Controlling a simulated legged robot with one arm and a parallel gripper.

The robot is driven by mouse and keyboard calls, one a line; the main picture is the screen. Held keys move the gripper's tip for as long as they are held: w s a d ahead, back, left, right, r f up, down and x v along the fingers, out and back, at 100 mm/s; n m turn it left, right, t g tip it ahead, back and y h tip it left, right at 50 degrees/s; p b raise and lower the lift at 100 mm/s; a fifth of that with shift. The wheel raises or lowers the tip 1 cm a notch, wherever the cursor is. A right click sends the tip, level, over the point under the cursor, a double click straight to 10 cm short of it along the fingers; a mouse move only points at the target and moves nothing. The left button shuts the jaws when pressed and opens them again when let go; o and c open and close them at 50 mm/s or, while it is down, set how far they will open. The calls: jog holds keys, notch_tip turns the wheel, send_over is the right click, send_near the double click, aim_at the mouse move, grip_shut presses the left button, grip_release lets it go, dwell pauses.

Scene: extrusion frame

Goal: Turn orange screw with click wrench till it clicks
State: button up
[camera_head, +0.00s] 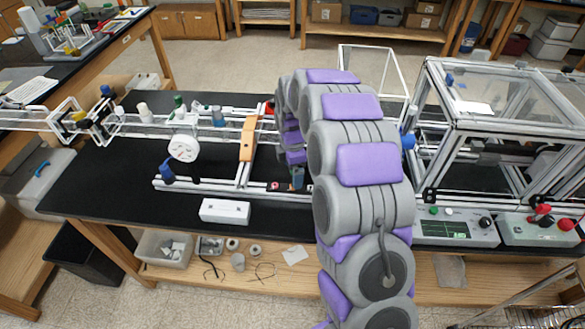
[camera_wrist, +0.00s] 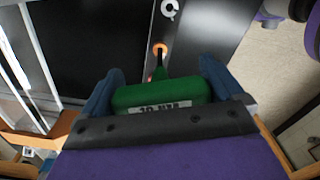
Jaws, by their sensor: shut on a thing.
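The click wrench has a green handle (camera_wrist: 165,94) with a white label and a thin dark shaft in the wrist view. My gripper (camera_wrist: 160,84) is shut on this handle, with a blue finger on each side. The shaft points away to an orange ring (camera_wrist: 160,47), which looks like the orange screw, on a dark surface. The shaft's tip overlaps the ring in the picture; I cannot tell whether it is seated. In the head view my arm hides most of the gripper and wrench, and I cannot make out the screw.
An aluminium extrusion frame (camera_head: 210,187) with an orange bracket (camera_head: 248,140) and a white dial (camera_head: 184,148) stands on the black table (camera_head: 110,185). A white box (camera_head: 225,211) lies at the front edge. A clear-walled enclosure (camera_head: 495,95) stands to the right.

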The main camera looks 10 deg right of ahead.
dwell(0.3)
jog(key=shift+m+p, duration=0.3)
jog(key=shift+m, duration=0.4)
jog(key=shift+s+m, duration=0.1)
jog(key=shift+m, duration=0.2)
jog(key=shift+m+p, duration=0.3)
jog(key=shift+m, duration=0.2)
jog(key=shift+m, duration=0.3)
jog(key=shift+f+m, duration=0.1)
jog(key=shift+m, duration=0.3)
